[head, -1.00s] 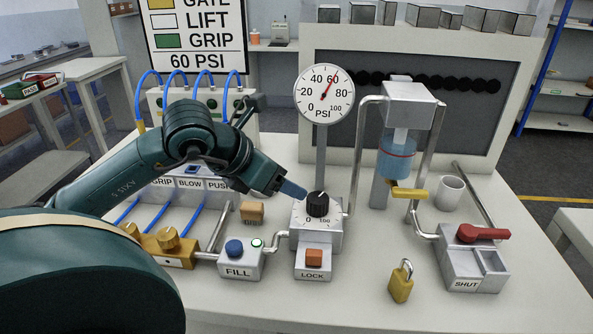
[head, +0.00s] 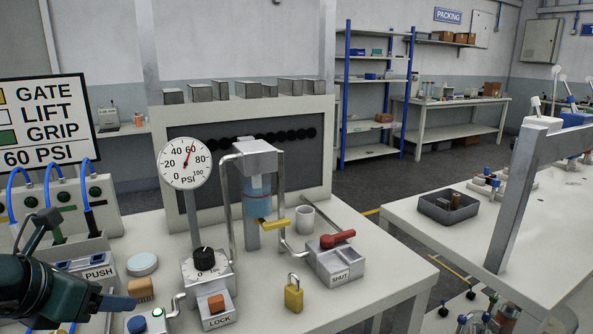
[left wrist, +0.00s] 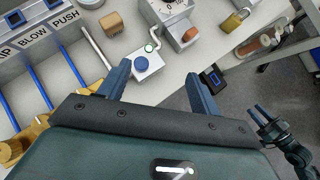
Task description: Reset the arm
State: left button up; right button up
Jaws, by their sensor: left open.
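My left gripper (head: 118,303) is at the lower left of the head view, over the front left of the bench. In the left wrist view my left gripper (left wrist: 160,88) has its two blue fingers spread apart with nothing held between them. The FILL box's blue button (left wrist: 141,64) shows between and beyond the fingers; I cannot tell the distance. A second gripper (left wrist: 264,113), apparently my right one, hangs over the floor at the lower right of the wrist view, small; its jaw state is unclear.
A second table (head: 415,236) with a dark tray stands right.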

pick_arm(q)
jog(key=s+d+f+n+h+p, duration=0.2)
jog(key=d+n+h, duration=0.2)
jog(key=d+h, duration=0.9)
notch_tip(320, 180, down, 9)
jog(key=w+a+n+t+y+p, duration=0.15)
jog(key=n+t+y, duration=0.75)
jog(key=n, duration=1.4)
jog(key=s+d+f+n+g+y+p, duration=0.1)
jog(key=s+d+f+n+g, duration=0.2)
jog(key=f, duration=0.4)
jog(key=s+d+f+n+g+y+p, duration=0.1)
jog(key=s+d+f+n+g, duration=0.3)
jog(key=f, duration=0.4)
jog(key=shift+s+f+n+y, duration=0.3)
jog(key=shift+s+n, duration=0.5)
jog(key=shift+s, duration=0.45)
pick_arm(e)
jog(key=shift+s+d+r+g+h, duration=0.15)
jog(key=shift+d+r+g+h, duration=0.15)
jog(key=shift+d+r+h, duration=0.5)
pick_arm(q)
jog(key=shift+r, duration=0.1)
pick_arm(e)
jog(key=shift+w+r+y, duration=0.2)
jog(key=shift+w+y, duration=0.05)
jog(key=shift+y, duration=0.05)
